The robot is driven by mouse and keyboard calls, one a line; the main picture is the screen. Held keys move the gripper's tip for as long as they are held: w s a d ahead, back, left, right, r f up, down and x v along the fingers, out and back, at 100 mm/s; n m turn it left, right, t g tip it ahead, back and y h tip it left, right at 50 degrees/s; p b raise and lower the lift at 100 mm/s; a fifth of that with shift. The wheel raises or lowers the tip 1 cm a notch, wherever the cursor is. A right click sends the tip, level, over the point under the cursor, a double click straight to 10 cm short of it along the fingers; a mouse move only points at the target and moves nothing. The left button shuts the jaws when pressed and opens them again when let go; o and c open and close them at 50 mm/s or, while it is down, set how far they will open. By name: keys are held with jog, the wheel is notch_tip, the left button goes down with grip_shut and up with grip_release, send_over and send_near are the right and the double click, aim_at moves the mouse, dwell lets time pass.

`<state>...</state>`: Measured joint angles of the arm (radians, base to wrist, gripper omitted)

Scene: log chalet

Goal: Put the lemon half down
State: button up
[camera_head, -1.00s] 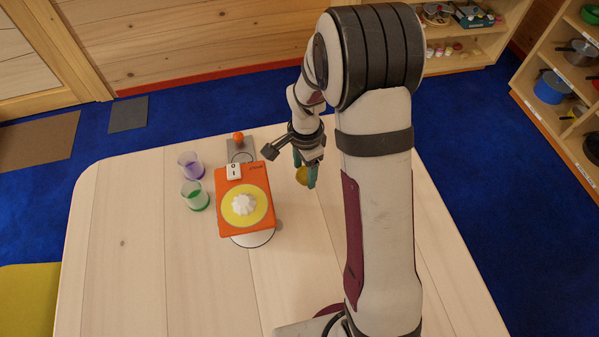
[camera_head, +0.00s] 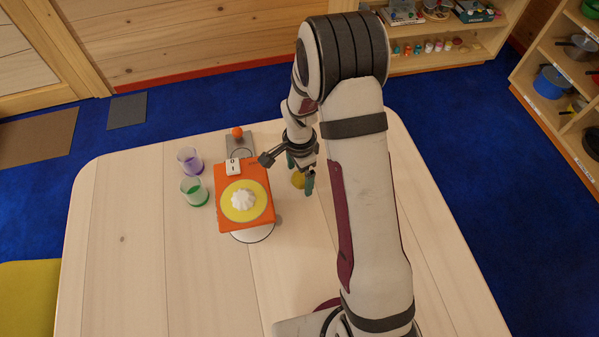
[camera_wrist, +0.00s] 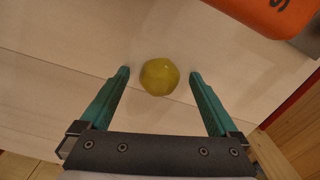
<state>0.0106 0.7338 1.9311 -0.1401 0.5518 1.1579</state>
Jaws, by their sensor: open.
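The lemon half (camera_wrist: 159,77) is a yellow-green rounded piece lying on the pale wooden table, its rounded side toward the wrist camera. In the head view the lemon half (camera_head: 298,180) shows partly, beside the orange juicer. My gripper (camera_wrist: 159,72) is open, with one green finger on each side of the lemon half and a clear gap to both. In the head view my gripper (camera_head: 301,177) is low over the table, right of the juicer. The juicer (camera_head: 262,172) is an orange box with a yellow disc and white ribbed cone on top.
A purple cup (camera_head: 190,161) and a green cup (camera_head: 194,191) stand left of the juicer. A grey plate (camera_head: 241,147) with an orange ball (camera_head: 237,132) lies behind it. The table (camera_head: 130,250) is bare at the front left.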

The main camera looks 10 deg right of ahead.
aim_at(299, 175)
notch_tip(299, 175, up, 12)
jog(key=s+a+r+n+y, duration=0.1)
jog(key=s+r+n, duration=0.3)
jog(key=s, duration=0.8)
jog(key=s+a+r+n, duration=0.3)
jog(key=s+r+n, duration=0.2)
jog(key=s, duration=0.8)
jog(key=shift+r+y, duration=0.25)
jog(key=shift+y, duration=0.15)
